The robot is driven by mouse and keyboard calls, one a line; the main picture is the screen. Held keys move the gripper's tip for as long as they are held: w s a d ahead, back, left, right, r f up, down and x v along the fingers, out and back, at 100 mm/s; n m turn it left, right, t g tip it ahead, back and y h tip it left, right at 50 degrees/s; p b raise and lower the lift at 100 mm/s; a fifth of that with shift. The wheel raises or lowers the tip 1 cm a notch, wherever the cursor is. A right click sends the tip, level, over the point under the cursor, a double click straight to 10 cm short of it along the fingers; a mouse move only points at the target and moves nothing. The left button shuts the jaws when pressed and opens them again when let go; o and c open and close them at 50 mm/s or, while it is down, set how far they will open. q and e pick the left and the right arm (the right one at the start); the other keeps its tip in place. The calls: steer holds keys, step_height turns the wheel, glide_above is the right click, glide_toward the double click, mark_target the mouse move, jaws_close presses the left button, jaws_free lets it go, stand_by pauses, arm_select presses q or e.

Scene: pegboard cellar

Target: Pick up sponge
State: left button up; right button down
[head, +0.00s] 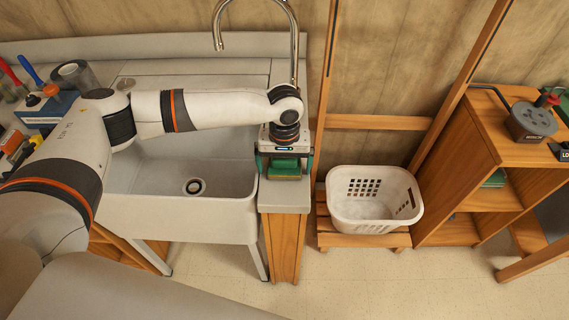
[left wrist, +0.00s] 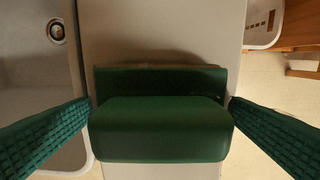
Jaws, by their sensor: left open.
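The green sponge (head: 284,168) rests on the narrow grey counter (head: 284,196) right of the sink. In the left wrist view the sponge (left wrist: 165,125) fills the middle, with a dark green upper face and a tan edge behind it. My left gripper (head: 284,166) points down over it. Its two green ribbed fingers (left wrist: 160,105) stand open on either side of the sponge, close to its left and right ends. I cannot tell whether they touch it. My right gripper is in neither view.
The white sink (head: 170,222) with its drain is left of the counter, under a curved tap (head: 293,20). A white basket (head: 374,222) stands on a low wooden stand to the right. Tools and a jar sit at the far left. A wooden shelf (head: 480,165) stands farther right.

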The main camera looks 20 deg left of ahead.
arm_select(q)
steer(key=c, duration=1.3)
step_height(320, 180, up, 10)
steer(key=shift+r+b, duration=0.1)
steer(key=shift+b, duration=0.45)
steer(key=shift+c, duration=0.2)
